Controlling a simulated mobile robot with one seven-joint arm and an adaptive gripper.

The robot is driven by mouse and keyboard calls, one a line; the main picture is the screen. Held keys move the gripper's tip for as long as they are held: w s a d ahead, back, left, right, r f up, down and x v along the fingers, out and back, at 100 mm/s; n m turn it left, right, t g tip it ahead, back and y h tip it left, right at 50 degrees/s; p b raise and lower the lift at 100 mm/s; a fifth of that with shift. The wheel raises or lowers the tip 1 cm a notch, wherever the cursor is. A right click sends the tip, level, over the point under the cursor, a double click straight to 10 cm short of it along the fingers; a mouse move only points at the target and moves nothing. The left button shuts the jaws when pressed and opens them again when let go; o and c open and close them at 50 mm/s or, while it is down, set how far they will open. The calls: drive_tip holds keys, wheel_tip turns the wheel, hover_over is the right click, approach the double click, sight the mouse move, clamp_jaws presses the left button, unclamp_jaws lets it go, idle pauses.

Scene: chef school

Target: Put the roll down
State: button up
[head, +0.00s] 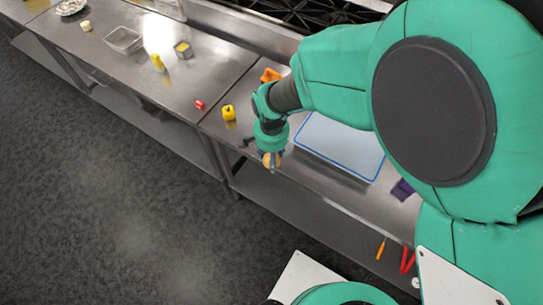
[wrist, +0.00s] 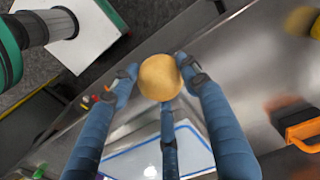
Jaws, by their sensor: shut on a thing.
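The roll (wrist: 160,77) is a round, tan ball held between the fingertips of my gripper (wrist: 161,80) in the wrist view. The blue fingers are shut on it from several sides. In the head view the roll (head: 271,160) shows below my gripper (head: 269,152), at the front edge of the steel counter (head: 215,121). The wrist view shows steel under and around it. I cannot tell how high it is above the surface.
A blue-edged white board (head: 340,146) lies right of my gripper. A yellow item (head: 228,113), an orange item (head: 270,75) and a small red item (head: 199,104) are near. A purple item (head: 402,190) lies at the right. Bare steel shows between them.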

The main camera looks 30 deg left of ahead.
drive_tip(key=shift+w+a, duration=0.1)
drive_tip(key=shift+w+a+r, duration=0.15)
drive_tip(key=shift+w+a, duration=0.1)
drive_tip(key=shift+w, duration=0.3)
drive_tip(key=w+a+r, duration=0.1)
drive_tip(key=w+a, duration=0.1)
drive_tip(key=w, duration=0.9)
drive_tip(key=w+a+r, duration=0.2)
drive_tip(key=w, duration=0.9)
drive_tip(key=w+a+r+m, duration=0.1)
drive_tip(key=w+a+r, duration=0.1)
drive_tip(key=w, duration=0.9)
drive_tip(key=shift+b, duration=0.4)
drive_tip(key=shift+f, duration=0.1)
drive_tip(key=shift+f, duration=3.05)
drive_tip(key=shift+a+f+b, duration=0.1)
drive_tip(key=shift+f+b, duration=0.2)
drive_tip(key=shift+f, duration=1.6)
drive_tip(key=shift+s+f, duration=0.1)
